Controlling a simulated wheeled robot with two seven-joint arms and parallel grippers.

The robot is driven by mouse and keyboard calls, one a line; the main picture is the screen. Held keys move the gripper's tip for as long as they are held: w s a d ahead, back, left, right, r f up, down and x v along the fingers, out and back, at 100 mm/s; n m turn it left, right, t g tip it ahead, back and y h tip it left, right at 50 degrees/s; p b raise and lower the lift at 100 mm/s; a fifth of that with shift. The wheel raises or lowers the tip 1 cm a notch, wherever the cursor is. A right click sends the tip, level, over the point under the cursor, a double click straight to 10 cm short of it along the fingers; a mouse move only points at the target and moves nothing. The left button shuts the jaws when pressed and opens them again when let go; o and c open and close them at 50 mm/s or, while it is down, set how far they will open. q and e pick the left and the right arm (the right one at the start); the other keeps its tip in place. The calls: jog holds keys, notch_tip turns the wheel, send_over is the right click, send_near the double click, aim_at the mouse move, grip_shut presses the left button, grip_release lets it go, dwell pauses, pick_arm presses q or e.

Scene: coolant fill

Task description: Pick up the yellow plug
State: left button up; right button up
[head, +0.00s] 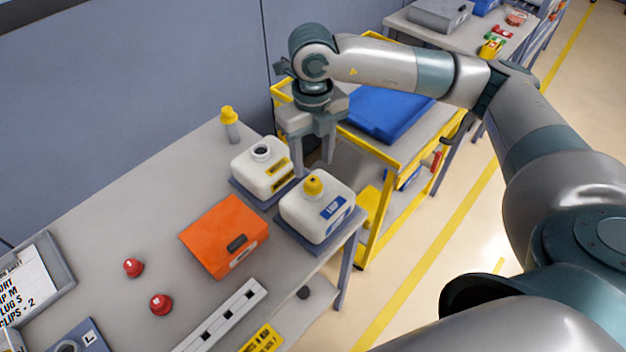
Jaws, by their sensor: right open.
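A yellow plug or cap (313,186) sits on top of the right white canister (318,210), which has a blue label. The left white canister (262,170) has a yellow label and a dark, open-looking neck. A small grey bottle with a yellow top (229,118) stands farther back. My right gripper (313,166) points down, open and empty. Its fingers show just behind the right canister's yellow plug, apart from it in the picture; their exact height is hard to tell. My left gripper is not in view.
An orange box (225,237) stands left of the canisters. Two red knobs (133,267) (161,304) lie on the grey table. A yellow-framed cart (384,156) with a blue bin (390,113) stands beside the table's right end. The table's back left is clear.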

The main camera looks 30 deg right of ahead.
aim_at(312, 178)
jog(key=shift+f, duration=0.1)
jog(key=shift+f+p, duration=0.6)
jog(key=shift+p, duration=0.15)
notch_tip(312, 178, down, 3)
jog(key=shift+r+p, duration=0.1)
jog(key=shift+p, duration=0.75)
jog(key=shift+f, duration=0.6)
jog(key=c, duration=1.2)
